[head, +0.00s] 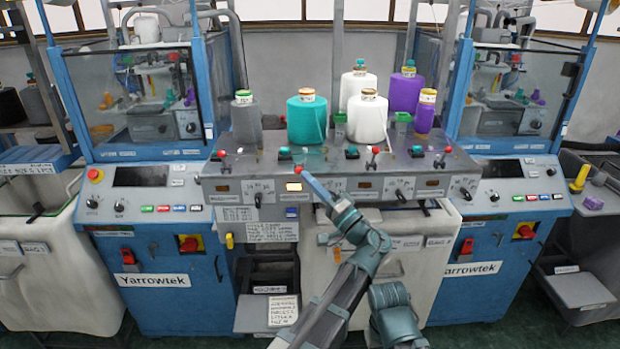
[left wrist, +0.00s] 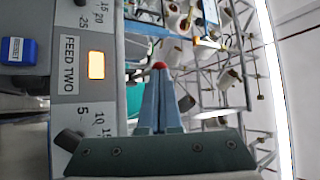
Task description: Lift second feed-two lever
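The second feed lever has a red ball knob (head: 299,169) on the front edge of the grey console (head: 340,176), above a lit orange lamp (head: 294,187). My left gripper (head: 304,177) reaches up from below, its narrow blue fingers pointing at this knob. In the left wrist view the fingers (left wrist: 159,78) are together, with the red knob (left wrist: 159,65) right at their tips. Whether they touch it or grip the stem is unclear. The label FEED TWO (left wrist: 69,65) sits beside the lit lamp (left wrist: 96,65). My right gripper is not in view.
Other red-knobbed levers stand at the left (head: 222,155) and right (head: 374,152) along the console. Teal (head: 306,120), white (head: 367,118) and purple (head: 404,92) yarn cones stand behind. Blue machines flank the console.

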